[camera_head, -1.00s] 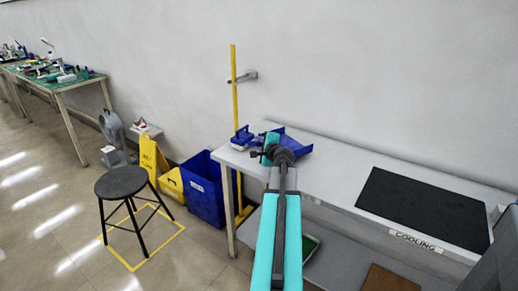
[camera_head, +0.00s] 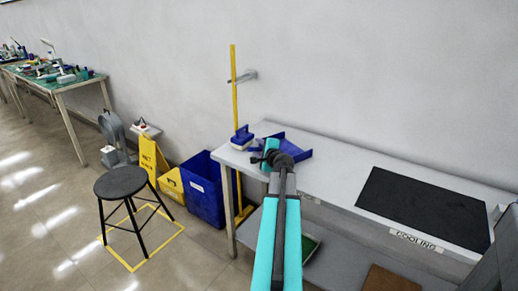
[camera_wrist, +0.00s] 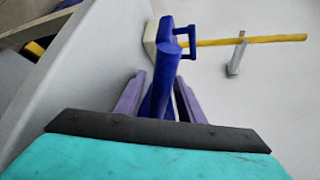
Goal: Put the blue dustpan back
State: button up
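The blue dustpan (camera_head: 294,147) lies at the table's left end in the head view, partly hidden by my arm. My gripper (camera_head: 268,152) is beside its left side, low over the tabletop. In the wrist view, a blue round-ended handle (camera_wrist: 165,76) stands between the two purple-grey fingers of my gripper (camera_wrist: 160,92). The fingers look apart, with some space beside the handle. The lower end of the handle and the pan are hidden behind the gripper body there.
A yellow pole (camera_head: 234,90) stands by a wall bracket (camera_head: 246,76). A blue-and-white brush-like item (camera_head: 242,138) is at the table's left corner. A blue bin (camera_head: 203,190) and a black stool (camera_head: 121,183) stand left. A black mat (camera_head: 425,210) lies on the table (camera_head: 335,175).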

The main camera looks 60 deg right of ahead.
jog(key=shift+r, duration=0.1)
jog(key=shift+v, duration=4.7)
jog(key=shift+b, duration=0.65)
jog(key=shift+a+b, duration=0.1)
jog(key=shift+b, duration=0.45)
jog(key=b+v, duration=0.2)
jog(key=b, duration=0.4)
jog(key=shift+s+a+b, duration=0.15)
jog(key=shift+s+b, duration=0.1)
jog(key=shift+b, duration=0.1)
